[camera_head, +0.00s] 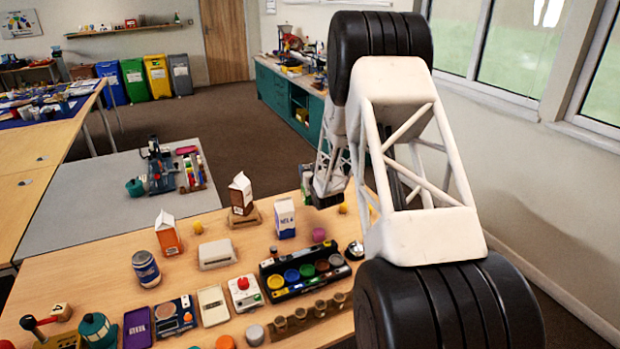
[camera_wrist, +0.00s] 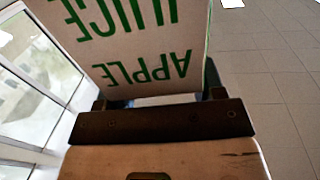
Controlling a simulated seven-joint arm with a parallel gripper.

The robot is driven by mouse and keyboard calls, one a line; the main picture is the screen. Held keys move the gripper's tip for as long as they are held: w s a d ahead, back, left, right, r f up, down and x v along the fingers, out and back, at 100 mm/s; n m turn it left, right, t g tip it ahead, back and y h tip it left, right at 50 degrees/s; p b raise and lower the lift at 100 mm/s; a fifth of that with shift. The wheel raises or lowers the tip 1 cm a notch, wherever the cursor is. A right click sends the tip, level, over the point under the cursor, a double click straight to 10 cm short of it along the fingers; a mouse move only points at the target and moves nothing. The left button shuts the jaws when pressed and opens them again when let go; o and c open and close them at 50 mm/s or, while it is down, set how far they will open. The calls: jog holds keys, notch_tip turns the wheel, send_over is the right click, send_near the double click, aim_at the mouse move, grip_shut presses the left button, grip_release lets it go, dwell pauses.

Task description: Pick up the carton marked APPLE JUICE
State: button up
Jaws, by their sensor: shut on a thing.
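The APPLE JUICE carton (camera_wrist: 150,40) fills the top of the wrist view, white with green lettering that reads upside down there. My gripper (camera_wrist: 158,97) is shut on it, with one dark finger at each side. In the head view my gripper (camera_head: 326,194) is at the table's far right edge, partly behind my own arm. A small green-edged part beside it may be the carton, but it is too small to be sure.
On the table (camera_head: 90,275) stand an orange carton (camera_head: 168,236), a brown carton (camera_head: 241,195) on a wooden block, a blue-and-white carton (camera_head: 285,220) and a blue can (camera_head: 146,268). A paint tray (camera_head: 268,290) and several small devices crowd the front.

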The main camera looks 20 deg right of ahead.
jog(key=shift+r, duration=2.05)
